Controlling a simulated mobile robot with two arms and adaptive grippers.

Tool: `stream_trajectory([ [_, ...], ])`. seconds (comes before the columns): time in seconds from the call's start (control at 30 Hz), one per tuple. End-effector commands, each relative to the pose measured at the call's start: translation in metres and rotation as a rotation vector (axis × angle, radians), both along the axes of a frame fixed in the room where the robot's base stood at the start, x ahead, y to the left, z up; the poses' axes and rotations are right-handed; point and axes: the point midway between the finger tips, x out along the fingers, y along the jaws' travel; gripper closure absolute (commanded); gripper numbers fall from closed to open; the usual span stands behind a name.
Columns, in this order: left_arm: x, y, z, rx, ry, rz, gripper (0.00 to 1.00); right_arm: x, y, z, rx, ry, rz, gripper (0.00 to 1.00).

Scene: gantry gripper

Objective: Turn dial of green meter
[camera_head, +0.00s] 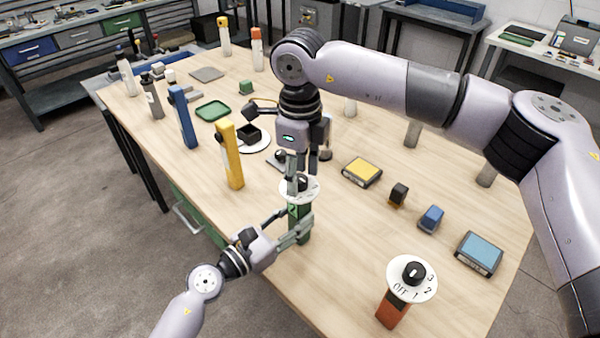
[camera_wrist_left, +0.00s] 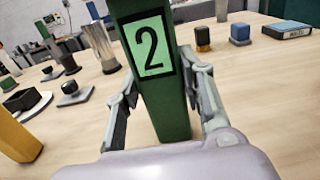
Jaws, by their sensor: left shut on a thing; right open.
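The green meter (camera_head: 303,235) stands upright near the table's front edge, with a white dial disc (camera_head: 313,190) on top. My left gripper (camera_head: 298,229) is shut on its green body from the lower left. In the left wrist view the green body (camera_wrist_left: 176,105) shows a black-framed "2" label between the fingers (camera_wrist_left: 163,105). My right gripper (camera_head: 302,184) points down from above at the dial, open, its fingers at the knob. The fingers hide most of the knob, and its setting cannot be read.
An orange-red meter (camera_head: 391,311) with its own dial stands at the front right. A yellow post (camera_head: 233,165) and a blue post (camera_head: 184,120) stand to the left. A yellow-topped box (camera_head: 362,171) and a blue block (camera_head: 431,218) lie to the right.

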Motion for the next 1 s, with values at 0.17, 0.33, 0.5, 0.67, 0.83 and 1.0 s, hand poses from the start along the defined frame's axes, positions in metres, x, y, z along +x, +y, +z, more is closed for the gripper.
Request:
stream_trajectory([
  [0.17,-0.001,-0.001,0.000,0.000,0.001,-0.002,1.00,0.001,0.001,0.031,0.002,-0.005,0.000,0.54],
  [0.33,-0.001,-0.001,-0.001,-0.001,0.002,-0.003,1.00,0.001,0.001,0.069,0.002,-0.004,0.000,0.54],
  [0.5,-0.001,-0.001,-0.001,-0.001,0.002,-0.003,1.00,0.001,0.001,0.098,0.001,-0.004,-0.001,0.54],
  [0.67,-0.001,-0.001,-0.001,-0.001,0.002,-0.003,1.00,0.001,0.001,0.112,0.000,-0.002,0.001,0.54],
  [0.83,-0.001,-0.001,-0.001,-0.001,0.002,-0.003,1.00,0.001,0.000,0.115,0.000,-0.001,0.000,0.54],
  [1.0,-0.001,-0.001,-0.001,-0.001,0.002,-0.003,1.00,0.001,0.000,0.115,0.000,-0.001,0.000,0.54],
])
